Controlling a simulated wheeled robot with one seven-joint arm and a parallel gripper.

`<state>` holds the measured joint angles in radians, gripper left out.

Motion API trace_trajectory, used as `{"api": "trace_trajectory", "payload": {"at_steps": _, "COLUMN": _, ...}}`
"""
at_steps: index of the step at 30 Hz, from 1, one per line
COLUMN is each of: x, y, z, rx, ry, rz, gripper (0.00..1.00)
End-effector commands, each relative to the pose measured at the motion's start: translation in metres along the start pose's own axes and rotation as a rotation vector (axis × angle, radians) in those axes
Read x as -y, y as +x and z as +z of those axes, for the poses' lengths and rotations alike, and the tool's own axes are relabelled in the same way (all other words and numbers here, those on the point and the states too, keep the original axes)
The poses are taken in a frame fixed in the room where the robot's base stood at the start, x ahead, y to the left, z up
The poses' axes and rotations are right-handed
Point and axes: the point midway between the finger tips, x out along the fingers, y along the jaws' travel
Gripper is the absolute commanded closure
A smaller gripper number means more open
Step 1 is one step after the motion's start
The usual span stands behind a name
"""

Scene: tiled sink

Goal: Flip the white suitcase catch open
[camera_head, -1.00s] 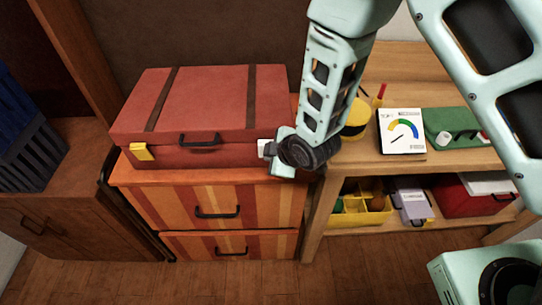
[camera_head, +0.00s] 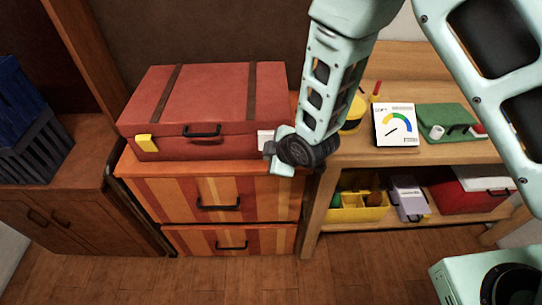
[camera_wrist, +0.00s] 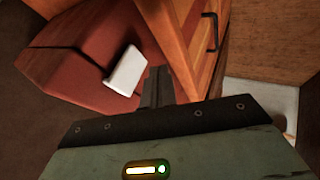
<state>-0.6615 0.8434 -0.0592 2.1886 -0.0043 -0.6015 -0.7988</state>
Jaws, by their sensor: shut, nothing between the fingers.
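The red suitcase (camera_head: 215,95) lies flat on a striped drawer cabinet, its lid down. Its white catch (camera_head: 264,138) is at the right end of the front face, close beside my gripper (camera_head: 271,150). In the wrist view the white catch (camera_wrist: 126,71) is a pale plate against the red suitcase (camera_wrist: 85,50). My gripper (camera_wrist: 158,77) is shut and empty, with its dark fingertips just right of the catch's lower edge. I cannot tell whether they touch. A yellow catch (camera_head: 147,143) is at the left of the suitcase front, beyond the black handle (camera_head: 202,131).
The striped cabinet (camera_head: 170,197) has drawers with black handles. Blue and dark crates (camera_head: 32,145) stand at left. The floor in front is clear.

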Motion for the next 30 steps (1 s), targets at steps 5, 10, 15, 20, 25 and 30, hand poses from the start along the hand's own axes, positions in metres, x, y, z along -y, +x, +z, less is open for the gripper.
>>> {"api": "trace_trajectory", "payload": {"at_steps": 5, "x": -0.001, "y": -0.012, "z": 0.000, "rx": 0.000, "ry": 0.000, "rz": -0.001, "gripper": 1.00}}
{"api": "trace_trajectory", "payload": {"at_steps": 10, "x": -0.001, "y": -0.028, "z": 0.000, "rx": 0.000, "ry": 0.000, "rz": -0.002, "gripper": 1.00}}
{"api": "trace_trajectory", "payload": {"at_steps": 15, "x": -0.002, "y": -0.048, "z": -0.001, "rx": 0.000, "ry": 0.000, "rz": -0.002, "gripper": 1.00}}
{"api": "trace_trajectory", "payload": {"at_steps": 20, "x": -0.004, "y": -0.072, "z": -0.001, "rx": -0.001, "ry": 0.000, "rz": -0.001, "gripper": 1.00}}
{"api": "trace_trajectory", "payload": {"at_steps": 25, "x": -0.005, "y": -0.091, "z": -0.001, "rx": 0.001, "ry": 0.000, "rz": -0.003, "gripper": 1.00}}
{"api": "trace_trajectory", "payload": {"at_steps": 30, "x": -0.006, "y": -0.099, "z": -0.001, "rx": 0.002, "ry": 0.000, "rz": -0.003, "gripper": 1.00}}
